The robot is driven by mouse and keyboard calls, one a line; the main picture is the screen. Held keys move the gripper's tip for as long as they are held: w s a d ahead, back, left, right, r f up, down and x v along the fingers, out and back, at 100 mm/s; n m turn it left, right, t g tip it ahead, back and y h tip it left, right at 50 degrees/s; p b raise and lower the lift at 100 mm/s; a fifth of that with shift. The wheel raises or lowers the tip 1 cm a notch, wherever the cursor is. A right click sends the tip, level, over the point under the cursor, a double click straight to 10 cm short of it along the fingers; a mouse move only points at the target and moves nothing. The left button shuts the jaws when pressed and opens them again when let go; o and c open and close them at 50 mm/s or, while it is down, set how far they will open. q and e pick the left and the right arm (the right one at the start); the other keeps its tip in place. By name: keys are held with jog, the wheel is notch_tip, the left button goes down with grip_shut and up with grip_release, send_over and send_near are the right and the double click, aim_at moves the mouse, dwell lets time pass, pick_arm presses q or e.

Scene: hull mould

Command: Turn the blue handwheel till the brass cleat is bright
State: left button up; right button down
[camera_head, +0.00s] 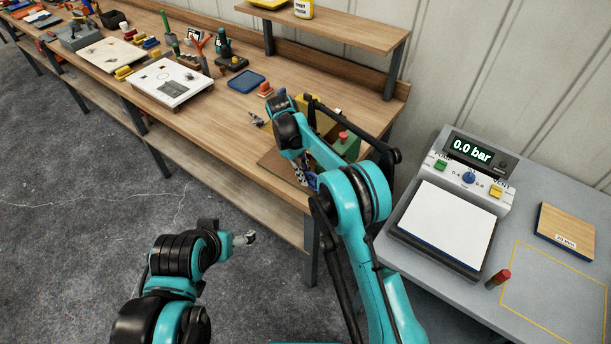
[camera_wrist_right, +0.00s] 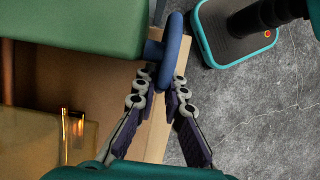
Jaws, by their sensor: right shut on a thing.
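The blue handwheel (camera_wrist_right: 173,50) is seen nearly edge-on in the right wrist view, on a short blue shaft beside a green housing (camera_wrist_right: 75,25). My right gripper (camera_wrist_right: 162,88) is shut on the near part of its rim. In the head view my right gripper (camera_head: 303,175) is partly hidden by my arm, and a bit of the blue handwheel (camera_head: 312,180) shows beside it. A shiny brass-coloured piece (camera_wrist_right: 72,125), perhaps the cleat, shows at lower left in the wrist view with bright highlights. My left gripper (camera_head: 244,238) is empty over the floor; its finger gap is unclear.
The wooden bench (camera_head: 215,105) carries a blue tray (camera_head: 247,82), a white board (camera_head: 172,82) and several tools. To the right, a grey table (camera_head: 410,240) holds a gauge unit (camera_head: 470,170) reading 0.0 bar, a white pad and a red-topped cylinder (camera_head: 498,279). Open floor lies at left.

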jog(key=shift+f+g+h, duration=0.25)
jog(key=shift+g+h, duration=0.15)
jog(key=shift+h, duration=0.3)
jog(key=c, duration=1.7)
grip_release()
jog(key=v, duration=0.8)
jog(key=shift+w+f, duration=0.1)
